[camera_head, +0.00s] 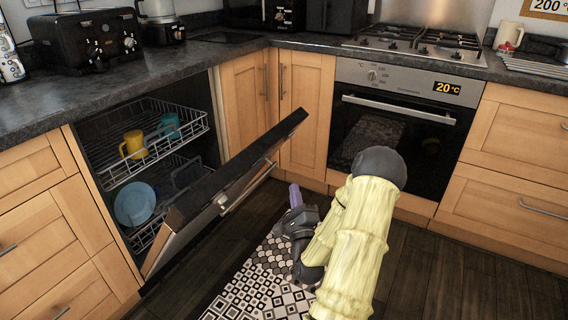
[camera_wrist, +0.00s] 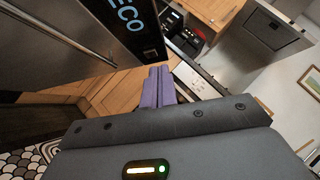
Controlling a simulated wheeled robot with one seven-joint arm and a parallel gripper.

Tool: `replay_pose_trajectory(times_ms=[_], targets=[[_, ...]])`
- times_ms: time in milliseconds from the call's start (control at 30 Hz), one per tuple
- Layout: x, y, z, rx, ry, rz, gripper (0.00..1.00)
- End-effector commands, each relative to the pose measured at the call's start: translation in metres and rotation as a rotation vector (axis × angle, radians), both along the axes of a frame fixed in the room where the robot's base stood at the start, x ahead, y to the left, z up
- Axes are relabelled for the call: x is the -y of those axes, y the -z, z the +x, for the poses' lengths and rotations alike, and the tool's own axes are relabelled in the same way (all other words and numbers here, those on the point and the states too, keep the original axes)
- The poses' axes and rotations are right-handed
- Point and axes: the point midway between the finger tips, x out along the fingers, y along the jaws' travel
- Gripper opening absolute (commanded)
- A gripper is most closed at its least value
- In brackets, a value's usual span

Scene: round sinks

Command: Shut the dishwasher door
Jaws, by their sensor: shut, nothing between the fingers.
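The dishwasher door (camera_head: 235,172) hangs partly open, tilted out from the dishwasher at the left in the head view. Its long handle (camera_head: 247,188) is on the outer side. The open dishwasher shows an upper rack (camera_head: 185,133) and a lower rack. My gripper (camera_head: 294,194) is shut and empty, with purple fingers, just right of the door on its outer side and seemingly apart from it. In the wrist view the shut fingers (camera_wrist: 160,86) are at the centre. A metal front with a handle and an "ECO" display (camera_wrist: 128,20), apparently the door, fills the upper left.
The racks hold a yellow mug (camera_head: 132,145), a teal cup (camera_head: 169,124) and a light blue plate (camera_head: 135,203). The oven (camera_head: 395,120) and wooden cabinets stand behind and right of my arm. A patterned rug (camera_head: 250,280) lies on the floor below the door.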

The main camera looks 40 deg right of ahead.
Motion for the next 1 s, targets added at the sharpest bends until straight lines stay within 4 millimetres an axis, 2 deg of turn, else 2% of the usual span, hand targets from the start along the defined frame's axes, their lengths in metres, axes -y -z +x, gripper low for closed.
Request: replay_pose_trajectory(times_ms=[267,467,1000], targets=[[0.002,-0.002,0.0,-0.001,0.002,-0.002,0.0],[0.007,-0.007,0.009,-0.002,0.002,-0.007,0.0],[0.053,-0.042,0.078,0.0,0.006,-0.007,0.0]])
